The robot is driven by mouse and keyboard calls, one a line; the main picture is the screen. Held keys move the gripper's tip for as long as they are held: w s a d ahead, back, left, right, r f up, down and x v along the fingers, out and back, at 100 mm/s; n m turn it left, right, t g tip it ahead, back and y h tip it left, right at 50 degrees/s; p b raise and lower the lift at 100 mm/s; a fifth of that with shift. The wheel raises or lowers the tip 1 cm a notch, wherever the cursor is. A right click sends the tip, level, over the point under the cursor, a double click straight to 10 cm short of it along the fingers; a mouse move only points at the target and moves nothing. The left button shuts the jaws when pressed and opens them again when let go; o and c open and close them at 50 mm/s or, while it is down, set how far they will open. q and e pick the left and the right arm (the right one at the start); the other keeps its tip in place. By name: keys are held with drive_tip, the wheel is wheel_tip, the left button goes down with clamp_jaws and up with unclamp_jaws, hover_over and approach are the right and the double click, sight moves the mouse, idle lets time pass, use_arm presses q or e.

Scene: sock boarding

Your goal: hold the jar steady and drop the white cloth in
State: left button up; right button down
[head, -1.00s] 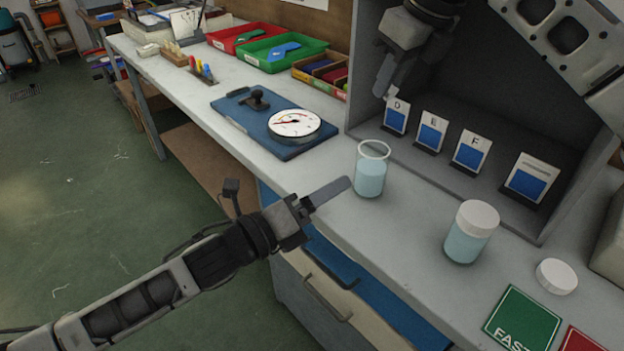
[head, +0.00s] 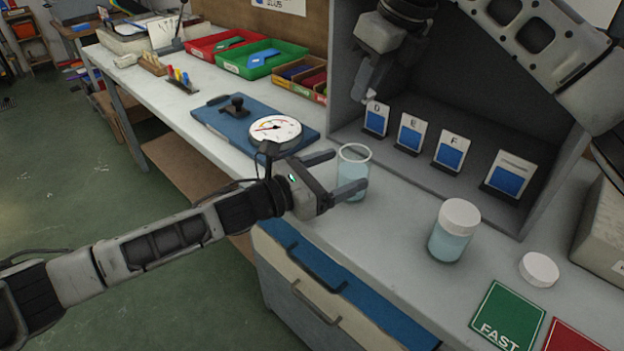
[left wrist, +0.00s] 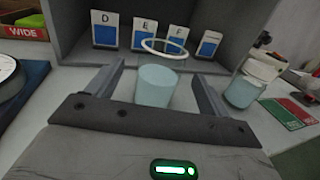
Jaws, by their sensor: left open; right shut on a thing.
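The open jar (head: 353,186), clear with pale blue contents, stands upright near the bench's front edge. My left gripper (head: 350,169) is open, with one finger on each side of the jar. The left wrist view shows the jar (left wrist: 156,88) between the two spread fingers, with visible gaps, its rim above them. My right gripper (head: 366,93) is above and behind the jar, in front of the grey booth. It is shut on a small white bit, seemingly the cloth (head: 371,94), mostly hidden by the fingers.
A lidded jar (head: 454,232) and a loose white lid (head: 539,269) stand to the right. A dial gauge (head: 275,131) on a blue board (head: 213,118) lies left of the open jar. Cards D, E, F stand in the booth (head: 465,87).

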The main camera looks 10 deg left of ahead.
sight(341, 170)
use_arm(q)
drive_tip(key=shift+x, duration=1.7)
drive_tip(key=c, duration=1.2)
drive_tip(key=shift+o, duration=0.2)
use_arm(e)
wheel_tip(341, 170, down, 8)
drive_tip(key=c, duration=1.2)
unclamp_jaws()
